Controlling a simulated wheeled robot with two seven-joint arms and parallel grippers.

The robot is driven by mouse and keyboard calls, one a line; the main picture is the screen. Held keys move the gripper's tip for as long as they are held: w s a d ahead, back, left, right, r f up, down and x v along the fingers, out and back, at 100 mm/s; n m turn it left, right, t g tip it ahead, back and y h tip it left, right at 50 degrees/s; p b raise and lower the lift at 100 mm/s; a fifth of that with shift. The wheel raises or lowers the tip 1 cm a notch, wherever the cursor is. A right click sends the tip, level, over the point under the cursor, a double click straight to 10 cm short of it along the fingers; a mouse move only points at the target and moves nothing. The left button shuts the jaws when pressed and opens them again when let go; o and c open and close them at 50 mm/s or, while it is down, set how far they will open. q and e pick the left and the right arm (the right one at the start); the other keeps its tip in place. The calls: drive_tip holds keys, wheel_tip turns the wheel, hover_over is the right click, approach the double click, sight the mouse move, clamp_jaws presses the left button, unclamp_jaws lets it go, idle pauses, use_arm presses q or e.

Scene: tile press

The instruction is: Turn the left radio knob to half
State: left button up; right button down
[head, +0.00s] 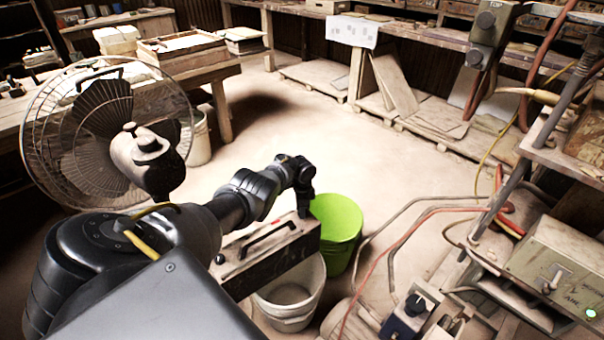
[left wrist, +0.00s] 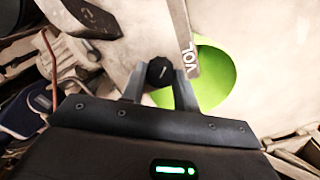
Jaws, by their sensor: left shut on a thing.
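The radio (head: 275,262) is a worn box with a dark carrying handle, standing by the buckets in the head view. My left gripper (head: 304,208) reaches its right end, hiding the contact there. In the left wrist view my left gripper (left wrist: 159,82) is shut on a black round knob (left wrist: 160,70), a finger on each side. A short pale mark shows on the knob's face, slightly tilted. A "VOL" label stands beside it on the right. A small dark round part, perhaps another knob (head: 219,258), shows at the radio's left end. My right gripper is not in view.
A green bucket (head: 338,225) and a white bucket (head: 290,300) stand close to the radio. A large fan (head: 70,135) stands at left. Hoses and cables (head: 400,245) run at right beside a control box (head: 555,270). The floor behind is clear.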

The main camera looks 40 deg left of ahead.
use_arm(q)
drive_tip(key=o, duration=1)
drive_tip(key=shift+r, duration=0.1)
drive_tip(key=shift+r+p, duration=0.35)
wheel_tip(320, 180, up, 5)
drive_tip(key=p, duration=0.3)
wheel_tip(320, 180, up, 5)
drive_tip(key=shift+p, duration=1.25)
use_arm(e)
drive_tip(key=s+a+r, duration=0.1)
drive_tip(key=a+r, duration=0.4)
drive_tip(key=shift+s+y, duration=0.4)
